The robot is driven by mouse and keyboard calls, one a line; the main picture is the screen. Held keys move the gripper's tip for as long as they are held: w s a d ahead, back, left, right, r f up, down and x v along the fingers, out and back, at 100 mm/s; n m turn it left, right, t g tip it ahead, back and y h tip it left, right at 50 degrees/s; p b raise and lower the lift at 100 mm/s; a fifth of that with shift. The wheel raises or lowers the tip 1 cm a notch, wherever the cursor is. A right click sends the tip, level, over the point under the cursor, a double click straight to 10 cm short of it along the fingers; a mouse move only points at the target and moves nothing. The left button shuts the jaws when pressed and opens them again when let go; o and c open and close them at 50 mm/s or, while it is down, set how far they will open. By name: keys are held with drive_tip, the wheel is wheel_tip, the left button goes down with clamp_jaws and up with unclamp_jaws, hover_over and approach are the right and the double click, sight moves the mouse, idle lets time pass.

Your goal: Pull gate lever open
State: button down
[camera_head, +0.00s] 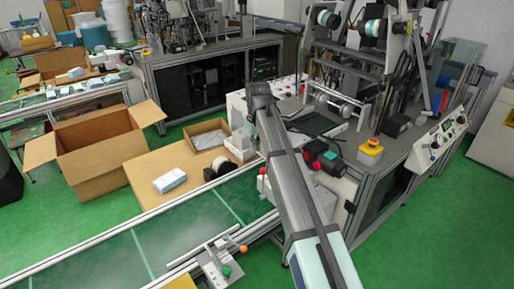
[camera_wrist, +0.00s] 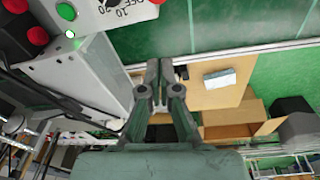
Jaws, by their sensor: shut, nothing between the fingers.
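A small lever with an orange knob (camera_head: 243,249) stands at the near edge of the conveyor in the head view, beside a metal bracket with a green knob (camera_head: 226,271). I cannot tell for certain which part is the gate lever. A pale bar (camera_head: 205,245) lies across the belt near them. My gripper (camera_wrist: 160,68) is shut and empty in the wrist view, with its fingertips together. It is near a grey control box (camera_wrist: 85,75), apart from the orange-knobbed lever as far as I can see.
The green conveyor belt (camera_head: 95,260) runs along the front left. A table (camera_head: 150,175) behind it holds a blue-white packet (camera_head: 170,181) and a tray (camera_head: 208,134). An open cardboard box (camera_head: 95,150) stands left.

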wheel_tip(320, 180, down, 7)
drive_tip(key=s+d+p, duration=0.1)
drive_tip(key=s+p, duration=0.1)
drive_tip(key=p, duration=0.1)
drive_tip(key=shift+s+d+f+p, duration=0.15)
drive_tip(key=shift+d+p, duration=0.15)
drive_tip(key=shift+s, duration=0.1)
idle(0.3)
